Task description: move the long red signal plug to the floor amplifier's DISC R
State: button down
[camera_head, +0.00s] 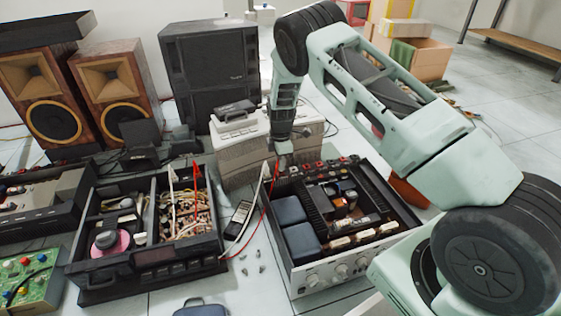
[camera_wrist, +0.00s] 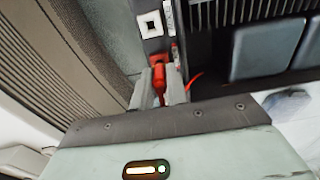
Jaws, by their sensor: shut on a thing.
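The open floor amplifier (camera_head: 345,268) stands right of centre in the head view, with a row of red and dark sockets (camera_head: 322,168) along its rear edge. My gripper (camera_head: 283,157) points down at its rear left corner. In the wrist view my gripper (camera_wrist: 161,90) is shut on the red signal plug (camera_wrist: 159,76), which lies between the two fingers. The plug's tip is close to the amplifier's rear edge; I cannot tell whether it is in a socket. A white square connector (camera_wrist: 150,24) shows just beyond. The DISC R label is not readable.
A second open unit (camera_head: 150,263) with pale and red cables stands to the left. A red cable (camera_head: 264,215) runs down between the units. A remote control (camera_head: 239,215) lies on the floor there. Stacked grey boxes (camera_head: 240,160) and a black speaker (camera_head: 212,75) stand behind.

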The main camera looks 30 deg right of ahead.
jog(key=shift+f, duration=0.5)
dwell(0.4)
jog(key=shift+f+p, duration=0.2)
jog(key=shift+p, duration=0.35)
dwell(3.0)
jog(key=c, duration=1.3)
grip_release()
notch_tip(320, 180, up, 22)
jog(key=p, duration=1.3)
jog(key=shift+r, duration=0.2)
